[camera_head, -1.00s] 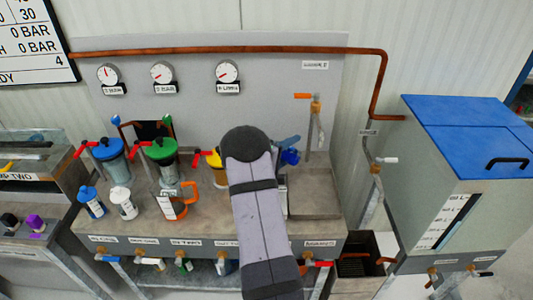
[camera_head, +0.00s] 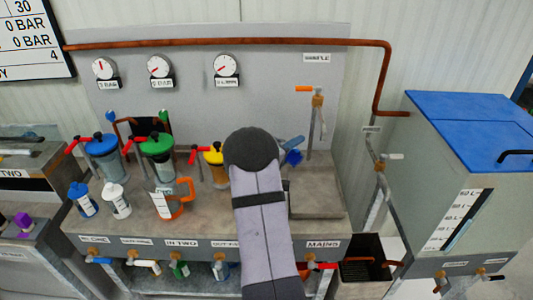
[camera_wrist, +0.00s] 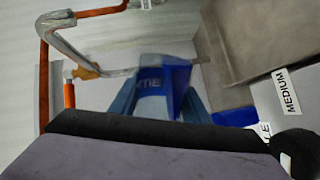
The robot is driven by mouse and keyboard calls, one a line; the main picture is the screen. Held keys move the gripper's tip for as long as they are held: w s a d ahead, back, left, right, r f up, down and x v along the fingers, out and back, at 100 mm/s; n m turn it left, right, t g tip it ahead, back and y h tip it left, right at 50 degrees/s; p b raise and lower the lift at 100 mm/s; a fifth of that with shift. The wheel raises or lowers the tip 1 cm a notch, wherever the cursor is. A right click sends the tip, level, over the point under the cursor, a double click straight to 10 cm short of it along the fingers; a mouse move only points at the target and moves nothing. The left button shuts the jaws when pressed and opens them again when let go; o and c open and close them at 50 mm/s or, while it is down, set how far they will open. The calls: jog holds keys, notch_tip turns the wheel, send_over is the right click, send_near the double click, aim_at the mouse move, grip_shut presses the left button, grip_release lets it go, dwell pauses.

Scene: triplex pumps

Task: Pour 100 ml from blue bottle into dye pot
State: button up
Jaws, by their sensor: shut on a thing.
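In the head view my gripper (camera_head: 290,147) is mostly behind my arm, right of the yellow-lidded vessel. A blue-capped bottle (camera_head: 83,200) with a white label stands at the bench's left. I cannot identify the dye pot for sure.
A white-capped bottle (camera_head: 116,201) and an orange-handled jug (camera_head: 180,199) stand on the bench. Blue-lidded (camera_head: 103,155), green-lidded (camera_head: 158,156) and yellow-lidded (camera_head: 216,166) vessels stand behind. A tap (camera_head: 317,101) rises over a grey basin (camera_head: 318,205). A blue-topped tank (camera_head: 470,125) is at right.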

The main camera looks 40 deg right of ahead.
jog(key=m+b, duration=0.4)
jog(key=b, duration=0.1)
jog(key=s+m+t+h+b, duration=0.1)
jog(key=m+b, duration=0.4)
jog(key=m+t+b, duration=0.1)
jog(key=m+b, duration=0.3)
jog(key=b, duration=0.1)
jog(key=shift+s+d+f, duration=0.1)
jog(key=shift+s+f, duration=0.05)
jog(key=shift+s, duration=0.1)
jog(key=shift+m, duration=0.4)
dwell(1.1)
